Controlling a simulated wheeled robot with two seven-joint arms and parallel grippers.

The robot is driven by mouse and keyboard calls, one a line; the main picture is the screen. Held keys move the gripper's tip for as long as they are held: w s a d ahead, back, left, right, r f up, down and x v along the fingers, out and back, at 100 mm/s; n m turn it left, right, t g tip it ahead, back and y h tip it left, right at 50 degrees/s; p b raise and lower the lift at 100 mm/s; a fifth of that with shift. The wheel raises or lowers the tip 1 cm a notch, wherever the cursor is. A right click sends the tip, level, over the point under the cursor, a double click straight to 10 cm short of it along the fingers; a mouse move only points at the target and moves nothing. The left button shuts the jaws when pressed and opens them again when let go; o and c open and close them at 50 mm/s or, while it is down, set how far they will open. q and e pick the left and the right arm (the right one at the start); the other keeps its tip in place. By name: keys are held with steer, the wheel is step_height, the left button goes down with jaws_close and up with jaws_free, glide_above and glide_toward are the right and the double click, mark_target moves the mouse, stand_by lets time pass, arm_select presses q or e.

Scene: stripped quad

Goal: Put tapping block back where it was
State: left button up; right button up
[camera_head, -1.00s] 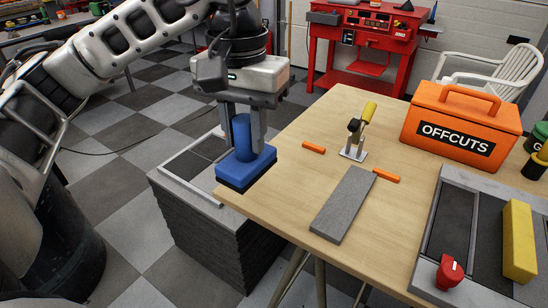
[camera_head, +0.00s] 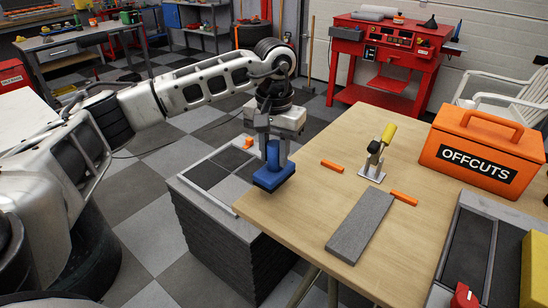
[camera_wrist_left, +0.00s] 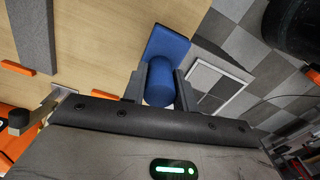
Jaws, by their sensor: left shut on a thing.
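The blue tapping block (camera_head: 272,179), a flat dark-bottomed plate with a round upright handle, is in my left gripper (camera_head: 274,153). The gripper is shut on the handle from above, with the plate below the fingers. In the head view the block overlaps the left edge of the wooden table (camera_head: 305,215); whether it touches the tabletop I cannot tell. In the left wrist view, the block (camera_wrist_left: 168,45) shows beyond the fingers (camera_wrist_left: 158,90), with wood on one side and the tray on the other. My right gripper is not in view.
A grey-framed tray (camera_head: 205,180) with dark panels tops a black stack left of the table. A small orange piece (camera_head: 248,142) is on it. The table holds a grey slab (camera_head: 360,226), toggle clamp (camera_head: 373,165), orange strips (camera_head: 332,166) and the orange OFFCUTS box (camera_head: 475,150).

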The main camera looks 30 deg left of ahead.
arm_select(q)
steer(key=shift+f, duration=1.2)
steer(key=o, duration=0.9)
steer(key=shift+s, duration=0.1)
steer(key=shift+r+p, duration=0.25)
steer(key=shift+p, duration=0.05)
steer(key=shift+r, duration=0.3)
step_height(320, 180, up, 10)
steer(key=shift+f+b, duration=0.1)
steer(key=shift+b, duration=0.75)
steer(key=shift+r, duration=0.7)
